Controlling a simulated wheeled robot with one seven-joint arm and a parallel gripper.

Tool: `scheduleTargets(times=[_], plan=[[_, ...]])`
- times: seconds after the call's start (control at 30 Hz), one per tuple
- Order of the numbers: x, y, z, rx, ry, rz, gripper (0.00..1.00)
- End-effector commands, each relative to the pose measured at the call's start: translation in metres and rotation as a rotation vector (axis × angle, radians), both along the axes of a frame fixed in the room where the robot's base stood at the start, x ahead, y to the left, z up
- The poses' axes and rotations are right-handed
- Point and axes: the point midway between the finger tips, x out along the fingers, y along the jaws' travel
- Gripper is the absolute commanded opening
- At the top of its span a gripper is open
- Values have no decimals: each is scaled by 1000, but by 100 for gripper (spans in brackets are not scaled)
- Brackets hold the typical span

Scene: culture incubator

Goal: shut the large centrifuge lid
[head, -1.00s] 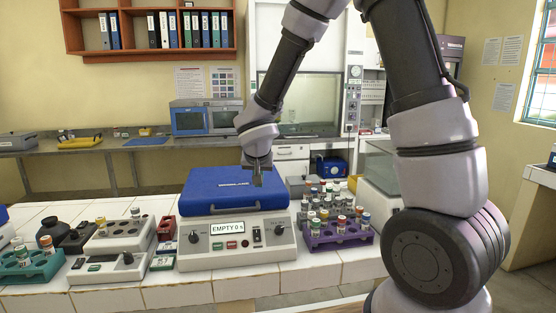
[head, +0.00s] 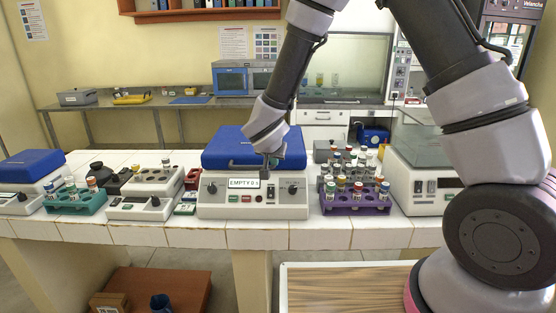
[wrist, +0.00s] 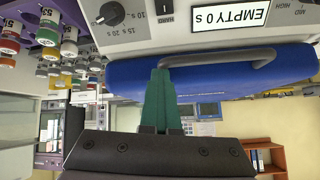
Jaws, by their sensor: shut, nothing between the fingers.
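The large centrifuge (head: 252,206) stands on the white tiled bench, with a display reading "EMPTY 0 s". Its blue lid (head: 228,150) lies low over the body; I cannot tell whether a small gap remains at the front. The lid also fills a band of the wrist view (wrist: 230,85), which is upside down. A grey bar handle (wrist: 225,57) runs along the lid's front edge. My gripper (head: 271,168) is at the lid's front, right of its middle. Its green fingers (wrist: 161,95) are shut and empty, with the tips close to one end of the handle; contact is unclear.
A purple rack (head: 352,205) of capped tubes stands close to the right. A smaller device with a blue lid (head: 30,166) and a teal tube rack (head: 75,206) are at the left. Another instrument (head: 425,185) stands at the right. The bench's front strip is clear.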

Motion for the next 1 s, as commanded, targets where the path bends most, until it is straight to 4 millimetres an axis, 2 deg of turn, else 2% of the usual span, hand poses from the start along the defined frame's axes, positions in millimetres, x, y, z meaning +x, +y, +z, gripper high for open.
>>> scheduleTargets(times=[0.03,0.37,0.57,0.8,1.0], plan=[[-12,-7,-27,-32,59,19,0],[-15,-8,-22,-30,57,15,0],[-37,-3,5,-21,42,17,0],[-67,1,50,-6,12,8,0],[-83,2,73,-1,-3,4,0]])
